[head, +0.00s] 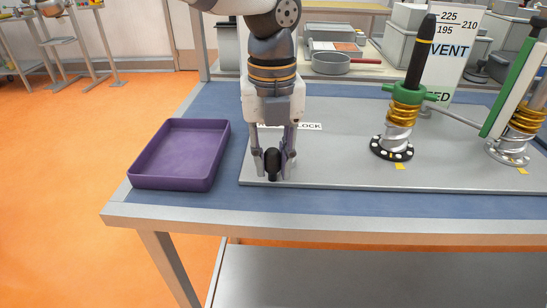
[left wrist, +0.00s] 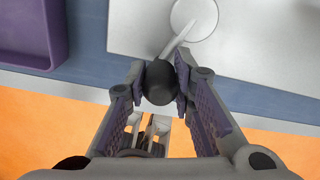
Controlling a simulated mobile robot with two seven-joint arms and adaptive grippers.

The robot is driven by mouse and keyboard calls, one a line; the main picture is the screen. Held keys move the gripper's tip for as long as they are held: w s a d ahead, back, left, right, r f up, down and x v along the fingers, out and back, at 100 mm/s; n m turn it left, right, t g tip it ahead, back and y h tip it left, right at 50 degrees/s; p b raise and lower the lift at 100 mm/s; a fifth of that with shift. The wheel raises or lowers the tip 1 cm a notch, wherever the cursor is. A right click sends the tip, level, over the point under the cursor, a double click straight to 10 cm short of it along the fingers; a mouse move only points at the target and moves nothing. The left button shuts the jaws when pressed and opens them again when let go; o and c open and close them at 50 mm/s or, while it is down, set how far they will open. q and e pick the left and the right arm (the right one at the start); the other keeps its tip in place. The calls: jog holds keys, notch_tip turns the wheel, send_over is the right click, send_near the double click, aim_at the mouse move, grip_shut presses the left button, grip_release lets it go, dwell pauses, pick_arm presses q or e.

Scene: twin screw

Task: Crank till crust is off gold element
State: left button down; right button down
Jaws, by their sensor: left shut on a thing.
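My left gripper (head: 274,166) points down at the plate's front left corner, its fingers closed around a black knob (left wrist: 158,82). In the left wrist view, a pale crank arm (left wrist: 178,40) runs from the knob to a round white hub (left wrist: 194,18). The hub is hidden behind my gripper in the head view. Two upright posts stand to the right, each with a gold ribbed element, the left one (head: 405,110) and the right one (head: 526,118). Silvery-grey twisted parts sit below the gold; I cannot tell whether these are crust. My right gripper is not in view.
An empty purple tray (head: 139,181) lies left of the grey plate (head: 330,176) on the blue table (head: 215,207). A white sign (head: 452,50) reading "VENT" with numbers stands behind the left post. A green-and-white bar (head: 512,88) leans by the right post.

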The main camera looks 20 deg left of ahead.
pick_arm(q)
jog(key=c, duration=1.4)
grip_release()
jog(key=shift+o, duration=0.2)
jog(key=shift+w, duration=0.1)
notch_tip(320, 180, up, 12)
jog(key=shift+f, duration=0.1)
